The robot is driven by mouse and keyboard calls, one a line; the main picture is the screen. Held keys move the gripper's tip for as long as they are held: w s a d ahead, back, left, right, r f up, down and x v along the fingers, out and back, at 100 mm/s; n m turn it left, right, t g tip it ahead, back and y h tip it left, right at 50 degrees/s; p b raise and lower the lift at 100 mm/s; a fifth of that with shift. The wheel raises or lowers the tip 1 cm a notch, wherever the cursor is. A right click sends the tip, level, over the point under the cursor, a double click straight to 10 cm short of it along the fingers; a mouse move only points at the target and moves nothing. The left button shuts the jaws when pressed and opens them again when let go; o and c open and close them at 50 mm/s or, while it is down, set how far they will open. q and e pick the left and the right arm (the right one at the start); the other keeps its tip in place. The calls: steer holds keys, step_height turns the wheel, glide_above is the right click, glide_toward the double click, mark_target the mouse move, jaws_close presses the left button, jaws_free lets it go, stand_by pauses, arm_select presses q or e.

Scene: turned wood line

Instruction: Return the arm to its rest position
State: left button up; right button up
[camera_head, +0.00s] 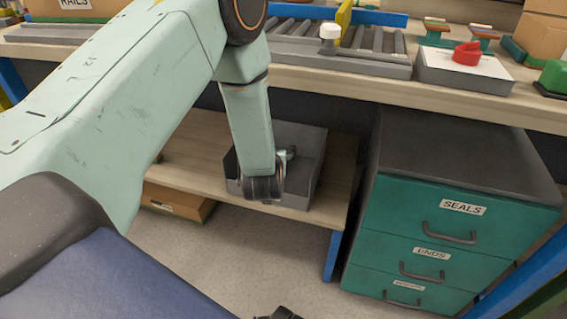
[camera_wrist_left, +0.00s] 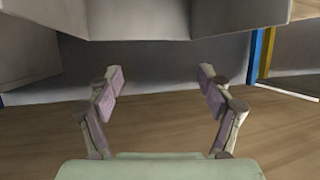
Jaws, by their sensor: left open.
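My left arm reaches in from the left in the head view, with its forearm pointing down in front of the workbench. Its wrist is at the grey bin on the low wooden shelf, and the fingers are mostly hidden behind the wrist there. In the left wrist view my left gripper (camera_wrist_left: 160,85) is open, its two fingers wide apart with nothing between them. The low wooden shelf (camera_wrist_left: 150,125) lies beyond and below the fingers. My right gripper cannot be made out; only a small dark part shows at the bottom edge of the head view.
The grey bin (camera_head: 312,165) stands on the low shelf (camera_head: 205,150). A green drawer cabinet (camera_head: 440,235) stands to the right. A cardboard box (camera_head: 180,203) sits under the shelf.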

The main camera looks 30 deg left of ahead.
arm_select(q)
steer(key=shift+s+d+r, duration=0.15)
steer(key=shift+s+r, duration=0.05)
steer(key=shift+s, duration=0.1)
stand_by(0.4)
steer(key=r+p+x, duration=0.1)
steer(key=x, duration=1)
steer(key=shift+w, duration=0.4)
steer(key=shift+f, duration=0.1)
